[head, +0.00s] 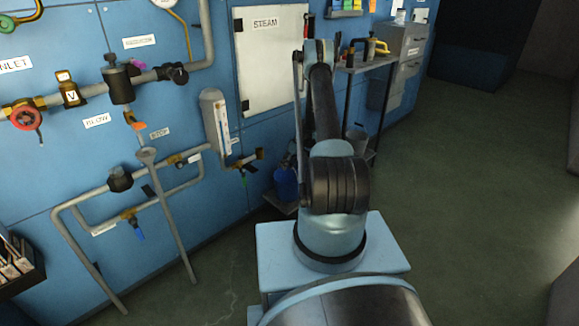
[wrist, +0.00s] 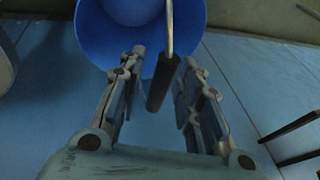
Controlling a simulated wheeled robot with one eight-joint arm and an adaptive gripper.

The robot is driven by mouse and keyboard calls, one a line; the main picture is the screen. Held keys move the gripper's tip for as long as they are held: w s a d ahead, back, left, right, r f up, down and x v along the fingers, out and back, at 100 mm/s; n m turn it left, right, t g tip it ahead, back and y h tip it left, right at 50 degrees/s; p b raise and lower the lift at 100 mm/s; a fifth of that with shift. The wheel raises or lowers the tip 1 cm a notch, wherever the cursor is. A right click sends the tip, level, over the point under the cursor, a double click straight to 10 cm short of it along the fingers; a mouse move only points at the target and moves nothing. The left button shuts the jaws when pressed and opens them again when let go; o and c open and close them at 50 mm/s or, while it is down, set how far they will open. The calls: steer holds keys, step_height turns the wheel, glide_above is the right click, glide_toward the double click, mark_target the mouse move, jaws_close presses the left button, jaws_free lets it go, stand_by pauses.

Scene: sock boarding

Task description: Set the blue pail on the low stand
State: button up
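The blue pail (wrist: 98,38) fills the top middle of the wrist view, its open mouth facing the camera. Its wire handle carries a black grip (wrist: 160,85), which lies in the space between the two fingers of my gripper (wrist: 165,58). The fingers are apart, with a visible gap on both sides of the grip. In the head view my arm hides the gripper. A blue rounded object (head: 287,183), perhaps the pail, shows partly behind my arm near a low dark platform (head: 281,205), which may be the low stand.
A blue wall panel with pipes and valves (head: 120,180) runs along the left. Grey drawers (head: 405,45) are behind. The floor (head: 480,180) on the right is clear.

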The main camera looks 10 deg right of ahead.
steer(key=shift+r, duration=0.1)
steer(key=w+v, duration=0.1)
steer(key=v, duration=1)
steer(key=s+a+r+m+h, duration=0.1)
steer(key=s+r, duration=0.3)
steer(key=r, duration=0.6)
steer(key=s+a+r, duration=0.1)
steer(key=s+r, duration=0.4)
steer(key=r, duration=0.4)
steer(key=s+a+r+m+h, duration=0.1)
steer(key=s+a+r+m, duration=0.1)
steer(key=s+r, duration=1.15)
steer(key=s+a+r+m+h, duration=0.1)
steer(key=s+r+m+h, duration=0.15)
steer(key=s, duration=1.75)
steer(key=s+d+f, duration=0.1)
steer(key=s+f, duration=0.2)
steer(key=s, duration=0.4)
steer(key=s+d+f+t, duration=0.1)
steer(key=s+f, duration=0.2)
steer(key=s, duration=0.4)
steer(key=shift+m, duration=0.45)
